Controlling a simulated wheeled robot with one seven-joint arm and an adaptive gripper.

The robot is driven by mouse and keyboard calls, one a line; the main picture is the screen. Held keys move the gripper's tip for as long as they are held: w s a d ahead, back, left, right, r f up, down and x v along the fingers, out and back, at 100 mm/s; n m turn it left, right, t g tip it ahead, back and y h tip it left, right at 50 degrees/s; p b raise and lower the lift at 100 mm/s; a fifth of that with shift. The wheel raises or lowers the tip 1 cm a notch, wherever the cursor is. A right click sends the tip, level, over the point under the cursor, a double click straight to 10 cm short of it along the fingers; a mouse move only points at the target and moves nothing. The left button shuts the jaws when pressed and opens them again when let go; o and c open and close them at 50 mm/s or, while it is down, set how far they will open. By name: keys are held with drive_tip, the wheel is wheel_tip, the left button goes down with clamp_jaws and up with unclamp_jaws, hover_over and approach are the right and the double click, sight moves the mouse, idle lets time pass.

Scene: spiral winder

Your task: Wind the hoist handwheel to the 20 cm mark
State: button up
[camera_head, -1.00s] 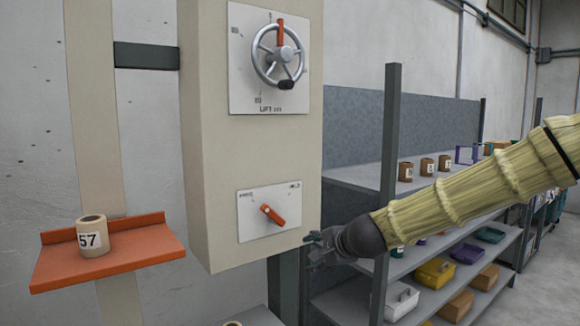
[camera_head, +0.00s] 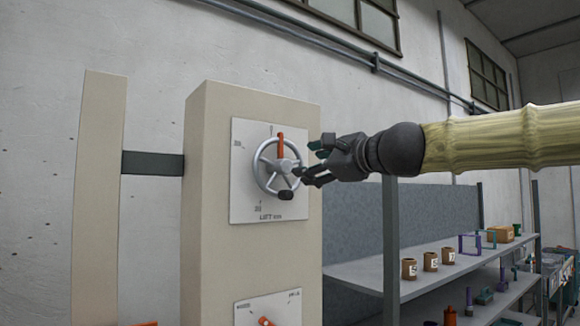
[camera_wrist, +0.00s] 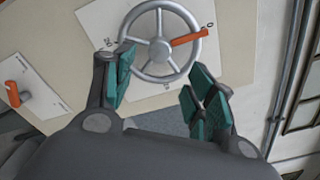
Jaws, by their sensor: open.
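The handwheel (camera_head: 264,179) is a grey spoked ring on a white plate (camera_head: 243,141) on the beige column. Its orange pointer (camera_head: 281,146) points up, near the top tick. Its dark knob (camera_head: 285,195) is at the bottom. My gripper (camera_head: 309,160) is open at the wheel's right side; contact is unclear. In the wrist view, the handwheel (camera_wrist: 164,70) lies ahead of the open fingers of my gripper (camera_wrist: 162,88), and the pointer (camera_wrist: 190,37) aims near a 0.
A second plate (camera_head: 283,308) with an orange lever (camera_head: 265,321) sits lower on the column (camera_head: 211,200). At right, a grey shelf (camera_head: 365,275) holds small brown containers (camera_head: 431,261) and other items. A shelf post (camera_head: 390,230) stands below my arm.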

sight(288, 167)
drive_tip(key=shift+p+x, duration=0.95)
drive_tip(key=shift+x, duration=3.7)
clamp_jaws()
